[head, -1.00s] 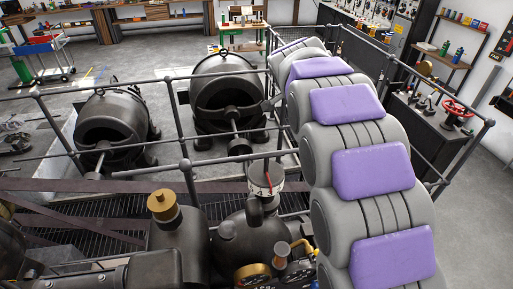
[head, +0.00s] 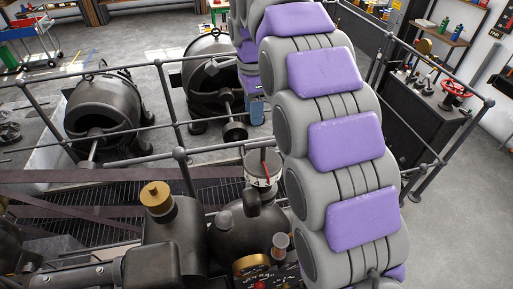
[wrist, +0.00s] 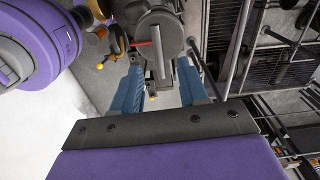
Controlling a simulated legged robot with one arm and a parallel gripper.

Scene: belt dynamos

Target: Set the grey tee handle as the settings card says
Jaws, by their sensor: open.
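A round dial with a white rim and a red mark (head: 263,168) stands on the dark machine in front of me. In the wrist view its dark round face (wrist: 158,22) shows at the top, with a grey bar (wrist: 158,62) that looks like the tee handle. My gripper (wrist: 159,66) is open, with a blue finger on either side of the bar in the picture. I cannot tell whether they touch it. In the head view one blue part of my gripper (head: 254,108) shows beyond the dial, partly hidden by my arm. I see no settings card that I can read.
A brass-capped fitting (head: 155,196) and a brass-rimmed gauge (head: 250,265) stand near the dial. Dark railings (head: 80,165) cross in front of two black dynamos (head: 104,112). A bench with a red handwheel (head: 457,88) is at the right. Open floor lies at lower right.

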